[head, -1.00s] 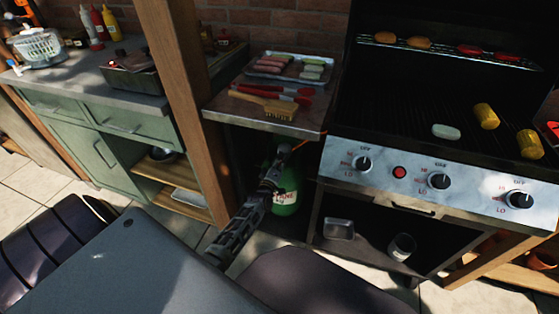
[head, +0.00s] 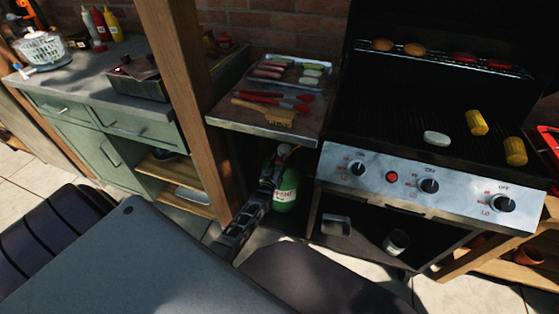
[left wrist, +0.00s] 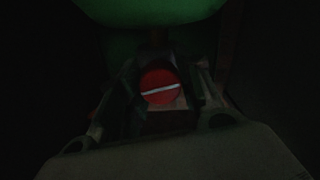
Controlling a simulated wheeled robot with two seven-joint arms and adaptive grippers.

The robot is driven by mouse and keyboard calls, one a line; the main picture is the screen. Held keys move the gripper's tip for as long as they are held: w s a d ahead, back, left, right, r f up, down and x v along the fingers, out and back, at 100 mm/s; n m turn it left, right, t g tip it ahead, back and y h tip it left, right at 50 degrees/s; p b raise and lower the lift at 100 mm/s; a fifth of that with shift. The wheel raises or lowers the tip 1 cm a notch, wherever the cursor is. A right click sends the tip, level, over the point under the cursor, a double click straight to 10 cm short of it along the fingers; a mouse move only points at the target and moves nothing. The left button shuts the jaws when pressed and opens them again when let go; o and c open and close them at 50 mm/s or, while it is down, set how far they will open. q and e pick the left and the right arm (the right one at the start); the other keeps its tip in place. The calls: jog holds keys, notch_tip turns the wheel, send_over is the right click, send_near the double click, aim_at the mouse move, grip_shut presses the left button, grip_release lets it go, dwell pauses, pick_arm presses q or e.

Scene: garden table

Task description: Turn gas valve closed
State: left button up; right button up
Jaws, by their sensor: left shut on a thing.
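The green gas bottle (head: 287,190) stands in the dark space under the grill's side shelf. Its rounded green body also shows at the top of the left wrist view (left wrist: 150,35). The gas valve, a round red knob (left wrist: 160,86) with a pale bar, sits between my left gripper's fingers in the left wrist view. The bar lies nearly crosswise, its right end slightly higher. My left gripper (head: 283,153) is shut on the knob at the top of the bottle. In the head view the arm and gripper hide the knob. My right gripper is not in view.
The side shelf (head: 240,123) above the bottle holds a tray (head: 290,72), tongs and a brush. A wooden post (head: 188,90) stands left of the bottle. The grill's control panel (head: 425,185) and lower cabinet are to the right. A grey surface (head: 120,255) fills the lower left.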

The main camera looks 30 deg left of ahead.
pick_arm(q)
jog(key=shift+m, duration=0.6)
jog(key=shift+f+m, duration=0.1)
jog(key=shift+m, duration=0.4)
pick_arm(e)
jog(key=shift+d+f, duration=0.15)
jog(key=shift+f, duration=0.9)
pick_arm(q)
jog(key=o, duration=1.1)
jog(key=shift+c, duration=0.2)
jog(key=shift+s, duration=0.1)
jog(key=v, duration=1.1)
jog(key=shift+s, duration=0.4)
